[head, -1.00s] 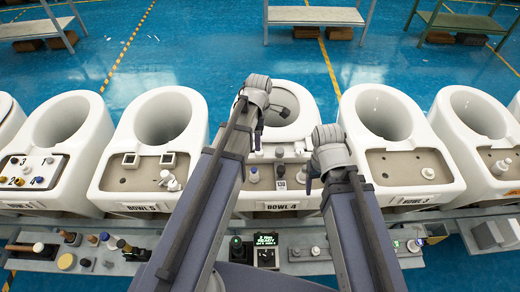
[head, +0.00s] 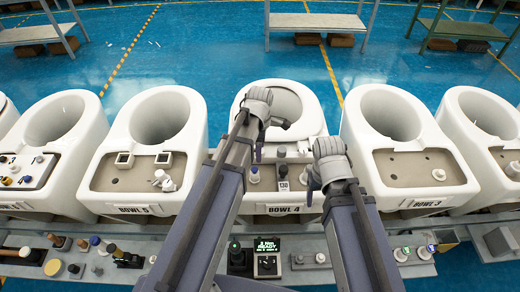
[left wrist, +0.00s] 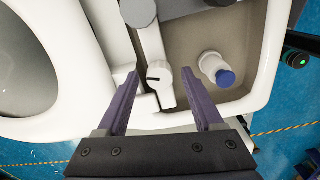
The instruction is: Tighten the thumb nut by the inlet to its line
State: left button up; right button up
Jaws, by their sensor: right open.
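Bowl 4 (head: 243,110) stands in front of me with a grey-brown deck holding several small fittings. A white fitting (head: 254,174) and a tag reading 130 (head: 283,185) show there. My left gripper (head: 268,135) is over this bowl, its fingertips partly hidden. In the left wrist view its fingers (left wrist: 168,95) are apart, with a white round-ended part (left wrist: 160,85) bearing a short black line between them. I cannot tell whether they touch it, or whether it is the thumb nut. A white cylinder with a blue cap (left wrist: 224,76) stands beside it. My right gripper (head: 312,190) is open at the deck's right side.
Bowl 5 (head: 193,110) and bowl 3 (head: 350,125) stand close on either side. A front ledge holds a small display reading READY (head: 267,245), knobs and several tools at left. Blue floor and tables (head: 315,21) lie beyond.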

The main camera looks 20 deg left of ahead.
pick_arm(q)
grip_shut()
dwell(0.3)
dwell(0.3)
